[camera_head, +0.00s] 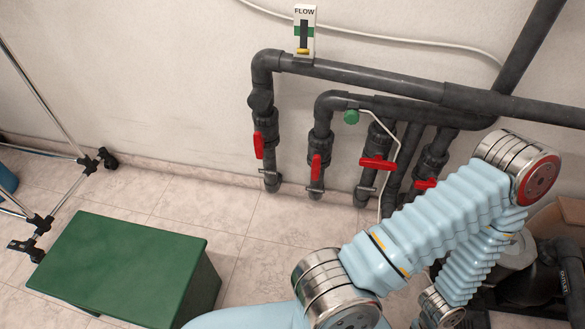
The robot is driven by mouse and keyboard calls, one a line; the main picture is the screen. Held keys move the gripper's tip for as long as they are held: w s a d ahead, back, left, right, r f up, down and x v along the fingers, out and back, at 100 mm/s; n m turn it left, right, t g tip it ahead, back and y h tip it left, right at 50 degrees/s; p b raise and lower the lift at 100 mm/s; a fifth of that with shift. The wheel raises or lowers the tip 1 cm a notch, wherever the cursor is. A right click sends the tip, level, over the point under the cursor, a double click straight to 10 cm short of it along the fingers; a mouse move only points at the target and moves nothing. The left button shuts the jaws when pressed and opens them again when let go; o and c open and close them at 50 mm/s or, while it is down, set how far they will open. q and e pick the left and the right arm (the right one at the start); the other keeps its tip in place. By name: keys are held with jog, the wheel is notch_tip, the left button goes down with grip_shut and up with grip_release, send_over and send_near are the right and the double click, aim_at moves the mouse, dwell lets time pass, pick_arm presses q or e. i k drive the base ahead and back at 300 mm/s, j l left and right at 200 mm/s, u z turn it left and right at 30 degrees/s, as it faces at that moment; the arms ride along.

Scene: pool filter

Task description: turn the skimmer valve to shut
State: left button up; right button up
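Several valves with red handles sit on dark grey vertical pipes against the wall. The leftmost red handle (258,145) stands upright, along its pipe. The second red handle (315,167) also stands upright along its pipe. The third red handle (377,163) lies crosswise to its pipe. The fourth red handle (425,184) is partly hidden behind my light blue arm, and looks roughly crosswise. No label shows which one is the skimmer valve. Neither of my grippers is in view; only arm links cross the lower right.
A FLOW gauge (304,33) sits on the upper horizontal pipe (370,76). A green box (120,265) stands on the tiled floor at lower left. A metal rack (85,165) is at far left. A pipe marked OUTLET (570,280) is at far right. Floor below the left valves is clear.

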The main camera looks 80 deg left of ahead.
aim_at(316, 166)
jog(key=u, duration=2.65)
